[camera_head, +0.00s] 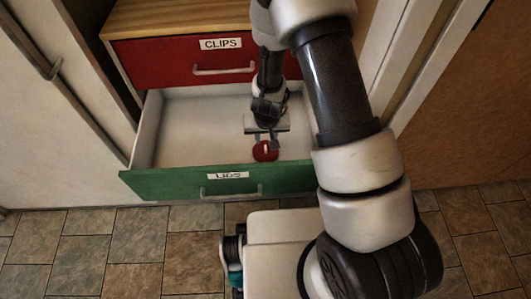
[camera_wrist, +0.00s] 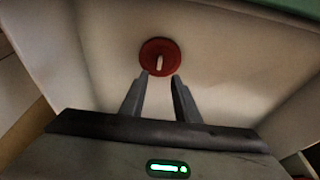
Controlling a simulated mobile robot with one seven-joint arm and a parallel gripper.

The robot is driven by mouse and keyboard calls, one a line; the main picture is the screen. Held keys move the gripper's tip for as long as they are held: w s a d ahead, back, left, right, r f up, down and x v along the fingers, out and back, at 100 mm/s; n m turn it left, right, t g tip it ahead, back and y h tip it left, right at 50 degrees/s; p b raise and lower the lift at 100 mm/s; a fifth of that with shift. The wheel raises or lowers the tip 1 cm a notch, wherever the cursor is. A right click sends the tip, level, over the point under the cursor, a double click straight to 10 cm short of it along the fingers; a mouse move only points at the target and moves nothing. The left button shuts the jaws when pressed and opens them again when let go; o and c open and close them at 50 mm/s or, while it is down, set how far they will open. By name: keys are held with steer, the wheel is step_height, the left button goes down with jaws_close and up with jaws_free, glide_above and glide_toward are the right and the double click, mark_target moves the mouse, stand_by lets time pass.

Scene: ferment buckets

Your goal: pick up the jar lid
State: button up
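The jar lid (camera_head: 265,151) is a small red disc with a pale bar across its middle. It lies on the floor of the open drawer with the green front labelled LIDS (camera_head: 160,183). In the wrist view the lid (camera_wrist: 160,57) is just beyond my fingertips, in line with the gap between them. My gripper (camera_wrist: 160,78) is open, and nothing shows between its two fingers. In the head view my gripper (camera_head: 268,138) reaches down into the drawer, just behind the lid. I cannot tell whether a fingertip touches the lid.
A shut red drawer labelled CLIPS (camera_head: 150,62) sits above the open drawer, under a wooden top (camera_head: 180,15). The open drawer's pale side walls and green front surround the lid. The rest of the drawer floor (camera_head: 185,135) looks bare. Stone tiles (camera_head: 135,240) cover the floor in front.

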mark_target(266, 147)
steer(key=x, duration=0.3)
steer(key=shift+b, duration=0.3)
steer(key=b+x, duration=0.2)
steer(key=x, duration=0.3)
steer(key=shift+s+f, duration=0.1)
steer(key=shift+f, duration=0.05)
jaws_close()
